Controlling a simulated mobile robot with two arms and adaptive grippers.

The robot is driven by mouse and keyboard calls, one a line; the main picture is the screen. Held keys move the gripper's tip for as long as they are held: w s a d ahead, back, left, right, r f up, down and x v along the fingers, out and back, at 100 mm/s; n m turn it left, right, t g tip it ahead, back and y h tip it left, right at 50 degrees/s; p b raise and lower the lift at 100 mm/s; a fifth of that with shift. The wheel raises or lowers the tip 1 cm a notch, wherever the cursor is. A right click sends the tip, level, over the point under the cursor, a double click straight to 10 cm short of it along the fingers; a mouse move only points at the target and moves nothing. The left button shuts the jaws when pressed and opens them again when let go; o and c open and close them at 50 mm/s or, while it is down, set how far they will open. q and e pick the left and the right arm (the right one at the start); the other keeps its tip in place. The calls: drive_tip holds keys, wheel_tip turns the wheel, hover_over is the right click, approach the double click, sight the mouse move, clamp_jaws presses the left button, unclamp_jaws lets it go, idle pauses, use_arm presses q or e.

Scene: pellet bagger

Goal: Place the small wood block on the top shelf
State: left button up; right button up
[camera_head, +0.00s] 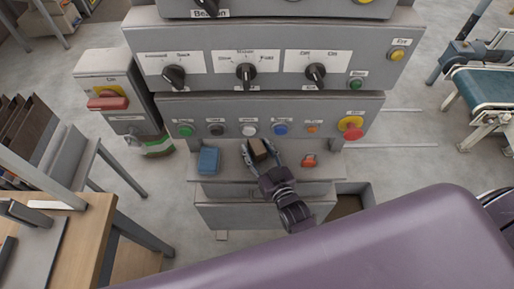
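The small wood block (258,149) is brown and sits at the grey ledge of the machine, below the row of buttons. My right gripper (259,150) reaches up to it from below, with one finger on each side of the block. I cannot tell whether the fingers press on the block or leave small gaps. I also cannot tell whether the block rests on the ledge (228,169). My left gripper is not in view. No shelf can be clearly picked out as the top shelf.
A blue block (208,161) lies left on the ledge and a red object (309,161) right. The control panel (210,48) with knobs stands behind. A wooden table (75,235) is at left, a conveyor (480,85) at right. A large purple surface covers the lower right.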

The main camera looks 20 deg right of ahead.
drive_tip(key=shift+r, duration=0.2)
drive_tip(key=v, duration=1.1)
drive_tip(key=shift+f+b, duration=0.2)
drive_tip(key=shift+b, duration=0.15)
drive_tip(key=shift+s+r, duration=0.15)
drive_tip(key=shift+s, duration=0.35)
